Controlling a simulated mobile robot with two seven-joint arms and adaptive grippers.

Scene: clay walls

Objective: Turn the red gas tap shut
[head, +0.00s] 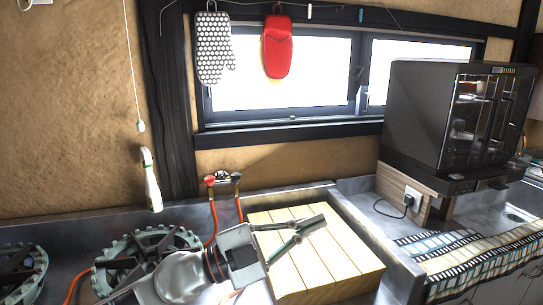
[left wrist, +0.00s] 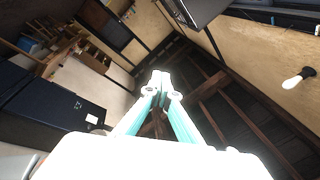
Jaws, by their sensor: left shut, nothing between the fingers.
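The gas tap has a red handle (head: 210,181) and stands low against the clay wall, behind the counter. A darker handle (head: 236,177) sits just to its right, and orange hoses run down from the fitting. My left gripper (head: 312,224) is shut and empty, over the pale wooden slatted board, to the right of and nearer than the tap. It points right, away from the tap. In the left wrist view its closed fingers (left wrist: 160,82) point toward the roof beams, and the tap is not visible there. My right gripper is not in view.
The wooden board (head: 340,262) fills the middle counter. A black oven (head: 450,115) stands at right. A white-and-green bottle-shaped thing (head: 151,182) hangs left of the tap. Oven mitts (head: 213,48) hang by the window.

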